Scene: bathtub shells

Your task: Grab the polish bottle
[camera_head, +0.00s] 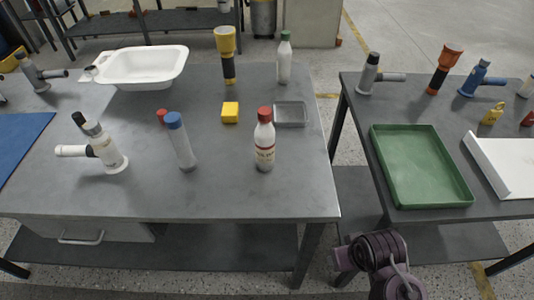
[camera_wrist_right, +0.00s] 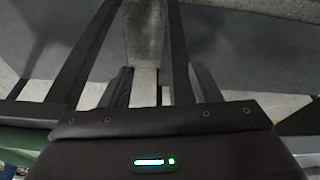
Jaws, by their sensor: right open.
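A white bottle with a red cap and a printed label (camera_head: 265,147) stands upright near the front right of the left grey table; it looks most like the polish bottle. My right arm shows at the bottom of the head view, in front of the gap between the tables, apart from the bottles. My right gripper (camera_wrist_right: 163,82) is open and empty in the right wrist view, which shows dark legs and floor but no bottle. My left gripper is not in view.
Near the red-capped bottle are a grey tray (camera_head: 290,124), a yellow block (camera_head: 230,112) and a blue-capped cylinder (camera_head: 181,141). A white basin (camera_head: 140,81) and flashlight (camera_head: 227,55) stand behind. The right table holds a green tray (camera_head: 378,165). The left table's front strip is clear.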

